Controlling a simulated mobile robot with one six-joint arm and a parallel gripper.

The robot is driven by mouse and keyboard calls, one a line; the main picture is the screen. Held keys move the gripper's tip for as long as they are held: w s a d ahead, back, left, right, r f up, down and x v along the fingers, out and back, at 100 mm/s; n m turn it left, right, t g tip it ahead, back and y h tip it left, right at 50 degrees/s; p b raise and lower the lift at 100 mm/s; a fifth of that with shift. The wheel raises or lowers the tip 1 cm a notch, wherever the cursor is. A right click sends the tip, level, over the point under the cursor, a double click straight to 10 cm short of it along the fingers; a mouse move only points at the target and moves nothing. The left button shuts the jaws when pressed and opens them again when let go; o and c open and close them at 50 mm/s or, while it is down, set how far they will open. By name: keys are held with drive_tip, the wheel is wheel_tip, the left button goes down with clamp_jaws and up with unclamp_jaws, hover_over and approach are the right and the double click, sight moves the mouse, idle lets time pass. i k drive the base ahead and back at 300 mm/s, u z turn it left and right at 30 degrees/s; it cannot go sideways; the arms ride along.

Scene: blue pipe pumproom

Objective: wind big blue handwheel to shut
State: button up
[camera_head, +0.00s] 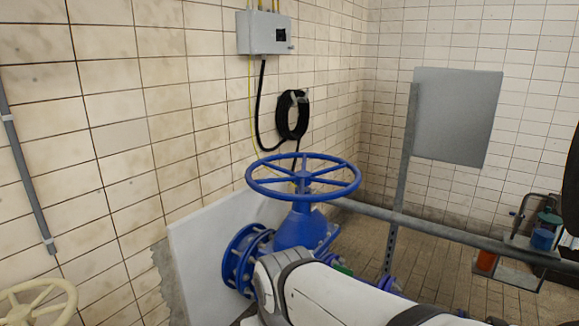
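The big blue handwheel (303,179) lies nearly flat, with a round rim and several spokes. It sits on top of a blue valve body (298,228) with a flange on its left side. My white arm (340,295) crosses the bottom of the view in front of the valve and hides its lower part. The gripper itself does not show, so I cannot see where it is relative to the wheel. No contact with the wheel is visible. How far the valve is turned cannot be told.
A cream handwheel (38,303) is at the lower left. A grey box (264,34) and coiled black hose (292,115) hang on the tiled wall. A grey rail (440,228) runs right of the wheel, by a post with a grey panel (457,116). Space above the wheel is clear.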

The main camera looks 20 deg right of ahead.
sight(303, 179)
drive_tip(key=z, duration=0.85)
drive_tip(key=i, duration=1.2)
drive_tip(key=z, duration=0.75)
drive_tip(key=k, duration=0.7)
drive_tip(key=z, duration=0.15)
drive_tip(key=i, duration=0.8)
drive_tip(key=u, duration=0.15)
